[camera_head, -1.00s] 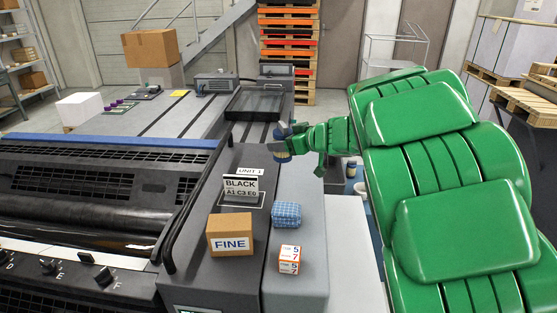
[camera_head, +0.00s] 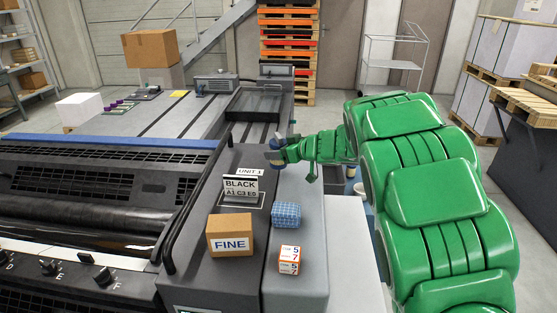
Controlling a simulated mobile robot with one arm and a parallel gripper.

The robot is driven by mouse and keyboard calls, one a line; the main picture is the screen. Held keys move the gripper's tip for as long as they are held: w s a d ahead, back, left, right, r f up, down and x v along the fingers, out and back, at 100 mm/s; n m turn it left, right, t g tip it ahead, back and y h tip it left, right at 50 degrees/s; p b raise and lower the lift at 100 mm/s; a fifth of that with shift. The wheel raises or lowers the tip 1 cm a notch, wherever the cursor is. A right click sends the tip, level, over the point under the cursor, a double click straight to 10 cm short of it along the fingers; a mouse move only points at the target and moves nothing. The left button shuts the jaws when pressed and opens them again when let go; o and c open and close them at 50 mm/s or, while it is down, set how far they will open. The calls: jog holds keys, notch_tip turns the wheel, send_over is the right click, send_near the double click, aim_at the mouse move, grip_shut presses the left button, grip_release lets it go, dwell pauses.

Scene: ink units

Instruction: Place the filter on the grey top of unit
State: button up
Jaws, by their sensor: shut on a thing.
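My gripper (camera_head: 277,150) reaches in from the right, above the far part of the unit's top. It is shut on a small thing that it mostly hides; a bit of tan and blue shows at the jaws. It looks like the filter, but I cannot make out its shape. The unit has a dark grey top (camera_head: 228,270) and, along its right side, a lighter grey top (camera_head: 297,260). The "UNIT 1" sign (camera_head: 246,171) and the "BLACK A1 C3 E0" card (camera_head: 241,188) stand on the dark part, left of and nearer than the gripper.
A "FINE" box (camera_head: 230,245) stands on the dark top. A blue checked cloth (camera_head: 287,213) and an orange-white box (camera_head: 289,260) are on the right side. A black rail (camera_head: 190,215) runs along the left. A black tray (camera_head: 254,103) lies beyond. Bare lighter top shows beside the cloth.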

jog(key=shift+f, duration=1.55)
jog(key=shift+f, duration=0.15)
jog(key=o, duration=1.1)
jog(key=shift+w, duration=0.1)
jog(key=shift+r, duration=0.2)
jog(key=v, duration=1.2)
jog(key=shift+f, duration=0.15)
